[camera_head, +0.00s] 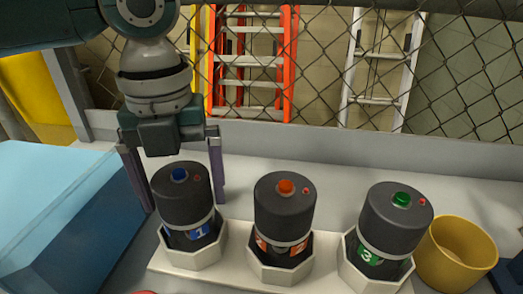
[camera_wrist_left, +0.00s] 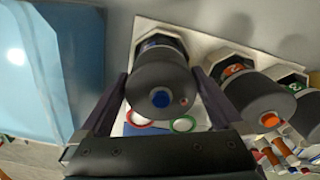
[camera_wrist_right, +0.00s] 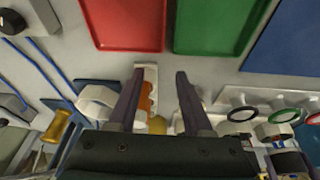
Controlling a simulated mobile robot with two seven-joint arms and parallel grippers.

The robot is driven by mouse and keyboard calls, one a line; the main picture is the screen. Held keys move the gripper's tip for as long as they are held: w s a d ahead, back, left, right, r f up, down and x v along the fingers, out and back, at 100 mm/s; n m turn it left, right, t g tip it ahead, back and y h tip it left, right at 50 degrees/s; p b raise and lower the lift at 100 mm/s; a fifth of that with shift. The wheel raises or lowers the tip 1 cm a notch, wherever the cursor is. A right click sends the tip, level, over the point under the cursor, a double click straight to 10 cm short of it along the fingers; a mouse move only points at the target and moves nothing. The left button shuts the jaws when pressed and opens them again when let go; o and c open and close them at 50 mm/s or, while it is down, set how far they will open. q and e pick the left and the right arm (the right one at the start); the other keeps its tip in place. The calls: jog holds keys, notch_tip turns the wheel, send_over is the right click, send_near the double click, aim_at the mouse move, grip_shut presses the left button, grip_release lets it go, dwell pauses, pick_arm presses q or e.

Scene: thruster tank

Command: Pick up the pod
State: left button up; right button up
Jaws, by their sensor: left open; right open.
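Three dark grey cylindrical pods stand in a row in white octagonal sockets of a white holder (camera_head: 238,262). The left pod (camera_head: 183,196) has a blue cap and a label 1, the middle pod (camera_head: 285,208) an orange cap, the right pod (camera_head: 396,218) a green cap and a label 3. My left gripper (camera_head: 183,200) is open, with one finger on each side of the blue-capped pod. The left wrist view shows that pod (camera_wrist_left: 163,78) between the fingers; contact cannot be told. My right gripper (camera_wrist_right: 160,75) is open, seen only in its own wrist view, with no pod between its fingers.
A blue box (camera_head: 70,215) stands close on the left. A yellow cup (camera_head: 455,254) is beside the green-capped pod. A chain-link fence (camera_head: 330,60) with ladders behind it closes the back. In the right wrist view, a red tray (camera_wrist_right: 124,22) and a green tray (camera_wrist_right: 217,25) lie ahead.

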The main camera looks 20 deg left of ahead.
pick_arm(q)
grip_shut()
dwell(0.8)
